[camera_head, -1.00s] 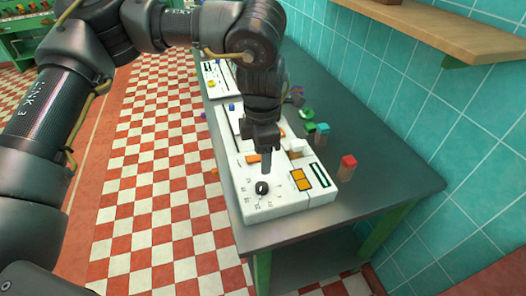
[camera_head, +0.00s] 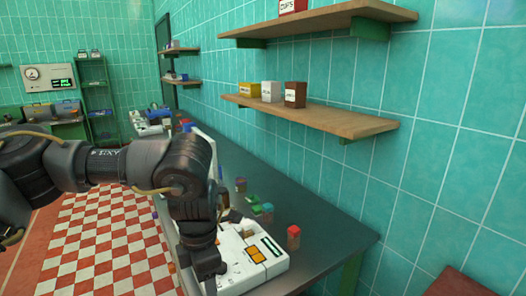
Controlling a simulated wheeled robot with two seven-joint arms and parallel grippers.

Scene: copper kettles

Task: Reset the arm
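My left arm comes in from the left, and its gripper (camera_head: 210,280) points down at the near left part of a white control panel (camera_head: 270,268) on the dark counter. The fingers are seen edge-on, so their opening cannot be told. The arm hides much of the panel, including the area of its dark knob. An orange square pad (camera_head: 255,255) shows on the panel to the right of the gripper. My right gripper is not in view.
A red-topped block (camera_head: 293,237) and a teal-topped block (camera_head: 267,211) stand on the counter (camera_head: 325,233) right of the panel. Two wooden shelves (camera_head: 330,122) with small boxes project from the tiled wall. The counter's right end is clear.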

